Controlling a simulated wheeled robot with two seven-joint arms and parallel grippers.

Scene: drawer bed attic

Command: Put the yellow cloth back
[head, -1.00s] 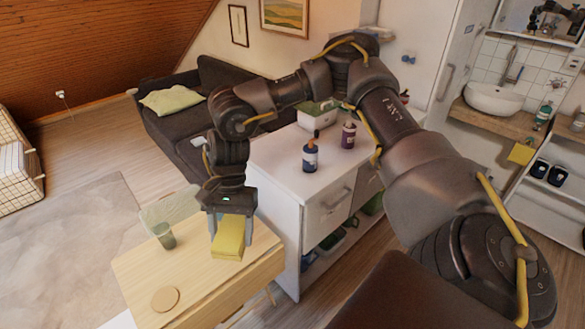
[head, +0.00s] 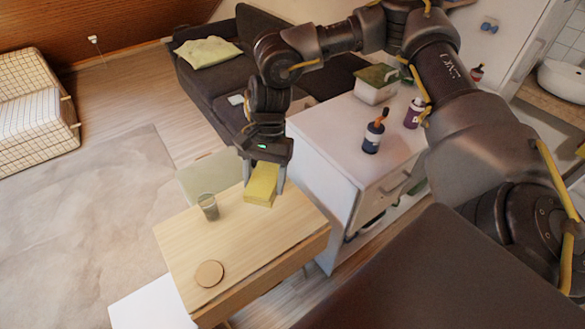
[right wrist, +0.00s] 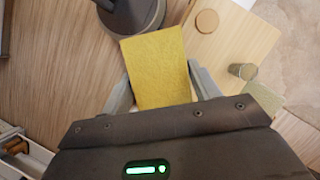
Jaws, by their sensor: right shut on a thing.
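The yellow cloth (head: 260,196) is a flat, block-like folded piece. My right gripper (head: 264,182) is shut on it, with one finger at each side. In the head view it shows over the back right part of the small wooden table (head: 235,240); the gap below it is hard to judge. In the right wrist view the cloth (right wrist: 158,68) sits between the fingers of my right gripper (right wrist: 160,88), with the table (right wrist: 235,45) beyond it to the right. My left gripper is not in view.
A grey-green cup (head: 208,207) and a round brown coaster (head: 209,273) are on the table. A white cabinet (head: 325,160) stands close on the right, bearing a blue bottle (head: 373,135), a purple bottle (head: 413,113) and a planter (head: 375,88). A dark sofa (head: 260,45) is behind.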

